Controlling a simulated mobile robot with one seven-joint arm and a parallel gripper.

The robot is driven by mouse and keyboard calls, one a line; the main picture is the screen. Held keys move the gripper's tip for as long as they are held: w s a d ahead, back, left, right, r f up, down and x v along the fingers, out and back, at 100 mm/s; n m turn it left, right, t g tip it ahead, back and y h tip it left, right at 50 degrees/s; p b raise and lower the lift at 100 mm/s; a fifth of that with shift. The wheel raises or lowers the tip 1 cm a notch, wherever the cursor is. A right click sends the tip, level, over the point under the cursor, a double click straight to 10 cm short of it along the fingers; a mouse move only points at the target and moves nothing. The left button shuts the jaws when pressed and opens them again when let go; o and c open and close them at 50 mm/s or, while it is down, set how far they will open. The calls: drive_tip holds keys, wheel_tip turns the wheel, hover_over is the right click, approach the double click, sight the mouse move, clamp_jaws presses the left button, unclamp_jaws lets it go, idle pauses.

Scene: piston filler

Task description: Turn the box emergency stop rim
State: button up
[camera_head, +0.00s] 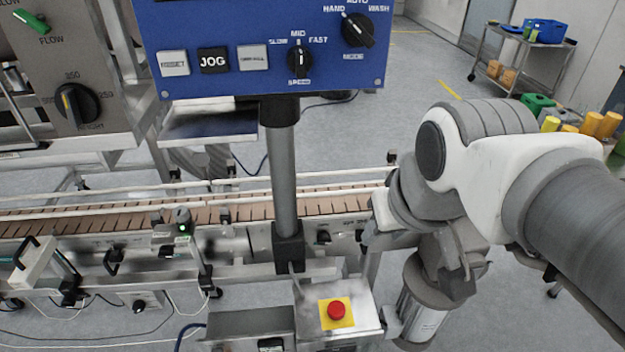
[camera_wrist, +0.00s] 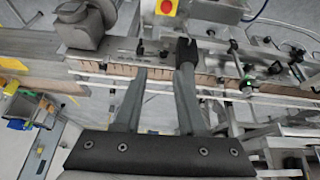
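The box emergency stop (camera_head: 336,310) is a red round button on a yellow square plate (camera_head: 326,322), on top of a grey metal box (camera_head: 367,314) at the bottom of the head view. It also shows at the top edge of the wrist view (camera_wrist: 167,6), partly cut off. My gripper (camera_wrist: 162,74) is open in the wrist view, its two fingers apart with nothing held between them. The button lies beyond the fingertips, apart from them. In the head view my arm comes in from the right; I cannot make out the fingers there.
A blue control panel (camera_head: 180,22) stands on a grey post (camera_head: 284,170) just behind the box. A conveyor (camera_head: 120,208) with a guide rail runs across behind the post. A cart (camera_head: 530,40) with bins stands far back right. Open floor lies behind the conveyor.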

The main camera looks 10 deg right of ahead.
drive_tip(key=o, duration=0.7)
drive_tip(key=w+f+n+b, duration=0.1)
drive_tip(key=w+f+b, duration=0.1)
drive_tip(key=f, duration=0.1)
drive_tip(key=w+f+g+b, duration=0.1)
drive_tip(key=w+f+b, duration=0.1)
drive_tip(key=f, duration=0.2)
drive_tip(key=w+f+n+g+b, duration=0.1)
drive_tip(key=w+f+b, duration=0.1)
drive_tip(key=f, duration=0.1)
drive_tip(key=shift+w+a+f+n, duration=0.2)
drive_tip(key=shift+w+f+n, duration=0.1)
drive_tip(key=shift+f, duration=0.1)
drive_tip(key=shift+o, duration=0.2)
drive_tip(key=n+g+b, duration=0.3)
drive_tip(key=n+b, duration=0.1)
drive_tip(key=b, duration=0.4)
approach(336, 307)
wheel_tip(336, 307, down, 9)
drive_tip(key=b, duration=0.6)
drive_tip(key=shift+w+r, duration=0.1)
drive_tip(key=shift+c, duration=0.3)
